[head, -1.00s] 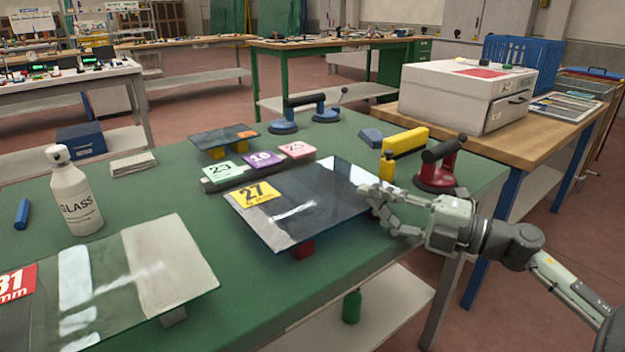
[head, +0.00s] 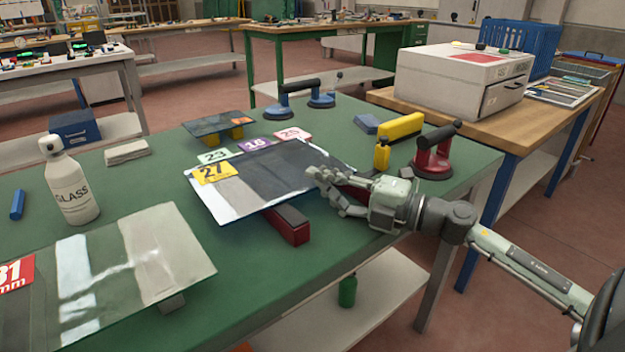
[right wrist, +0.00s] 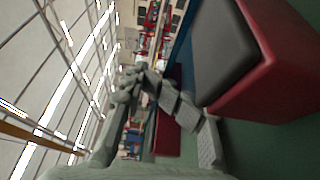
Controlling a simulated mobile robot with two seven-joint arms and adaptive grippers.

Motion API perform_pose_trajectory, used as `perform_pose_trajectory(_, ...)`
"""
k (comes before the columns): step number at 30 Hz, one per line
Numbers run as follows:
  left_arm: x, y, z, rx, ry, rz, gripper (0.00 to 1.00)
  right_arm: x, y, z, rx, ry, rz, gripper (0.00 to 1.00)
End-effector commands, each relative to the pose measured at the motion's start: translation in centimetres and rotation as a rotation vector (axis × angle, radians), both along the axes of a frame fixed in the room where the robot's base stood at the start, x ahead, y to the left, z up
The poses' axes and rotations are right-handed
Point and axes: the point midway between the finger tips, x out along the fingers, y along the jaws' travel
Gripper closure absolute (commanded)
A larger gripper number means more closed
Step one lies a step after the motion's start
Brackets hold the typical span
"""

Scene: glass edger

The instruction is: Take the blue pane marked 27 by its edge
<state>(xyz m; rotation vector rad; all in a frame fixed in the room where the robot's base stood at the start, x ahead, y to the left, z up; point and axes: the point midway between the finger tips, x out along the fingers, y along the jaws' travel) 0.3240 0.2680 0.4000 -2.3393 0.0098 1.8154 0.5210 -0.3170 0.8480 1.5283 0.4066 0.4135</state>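The dark blue pane (head: 268,177), with a yellow 27 label (head: 213,173) at its left corner, is in the middle of the head view. My left gripper is not in view.
A smaller pane (head: 218,123) is on yellow blocks behind. A spray bottle (head: 72,190) and pane 31 (head: 150,250) are left.

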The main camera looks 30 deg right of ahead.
Motion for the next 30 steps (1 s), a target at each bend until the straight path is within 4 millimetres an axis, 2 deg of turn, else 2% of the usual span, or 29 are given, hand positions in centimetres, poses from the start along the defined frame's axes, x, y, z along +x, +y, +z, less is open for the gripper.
perform_pose_trajectory(1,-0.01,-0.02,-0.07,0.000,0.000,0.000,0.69,-0.09,0.04,-0.65,0.000,0.012,0.002,0.76)
perform_pose_trajectory(7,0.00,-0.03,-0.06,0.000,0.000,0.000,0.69,-0.10,0.03,-0.69,0.001,0.012,0.002,1.00)
perform_pose_trajectory(30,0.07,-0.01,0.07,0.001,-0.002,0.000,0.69,-0.02,-0.04,-0.18,0.002,0.003,-0.001,1.00)
